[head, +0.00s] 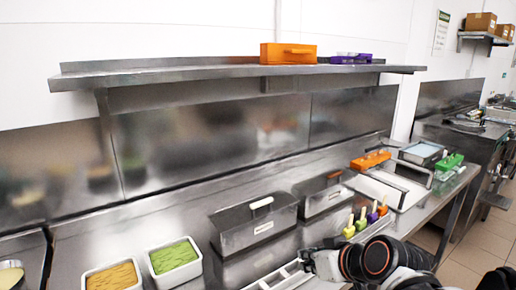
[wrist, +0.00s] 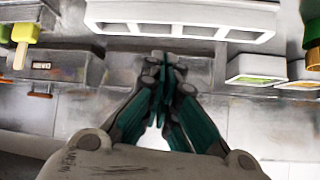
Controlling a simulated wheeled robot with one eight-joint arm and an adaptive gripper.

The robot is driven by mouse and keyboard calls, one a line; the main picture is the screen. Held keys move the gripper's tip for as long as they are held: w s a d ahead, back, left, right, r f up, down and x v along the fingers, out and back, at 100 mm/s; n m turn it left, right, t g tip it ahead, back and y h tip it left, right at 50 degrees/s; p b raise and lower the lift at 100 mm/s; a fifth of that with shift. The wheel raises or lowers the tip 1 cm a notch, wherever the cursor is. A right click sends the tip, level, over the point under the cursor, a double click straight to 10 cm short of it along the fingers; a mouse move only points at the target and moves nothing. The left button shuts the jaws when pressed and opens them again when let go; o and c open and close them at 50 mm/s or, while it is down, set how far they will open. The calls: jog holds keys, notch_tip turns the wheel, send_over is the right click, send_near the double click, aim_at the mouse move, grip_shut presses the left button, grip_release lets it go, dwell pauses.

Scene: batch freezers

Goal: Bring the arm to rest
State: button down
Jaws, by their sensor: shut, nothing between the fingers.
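My gripper (wrist: 160,65) is in the middle of the wrist view, its dark green fingers closed together with nothing between them. It appears above the steel counter, near the white slotted rack (wrist: 180,20). In the head view my arm shows at the bottom right and covers part of the counter and rack (head: 277,280). The fingertips cannot be made out clearly there.
Tubs of orange (head: 113,276) and green (head: 174,258) filling stand at the front left. Lidded steel boxes (head: 254,225) are behind. Several coloured popsicles (head: 360,217) stand right of them. A shelf (head: 200,75) with orange (head: 288,53) and purple moulds hangs above.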

jog(key=s+d+m+g+h, duration=0.1)
jog(key=s+d+m+h, duration=0.1)
jog(key=s+d, duration=0.2)
jog(key=s+d+m+g+h, duration=0.1)
jog(key=s+d, duration=0.3)
jog(key=s, duration=0.4)
jog(key=shift+s+d+r+m+h, duration=0.2)
jog(key=shift+s+m+h, duration=0.25)
jog(key=shift+h, duration=0.25)
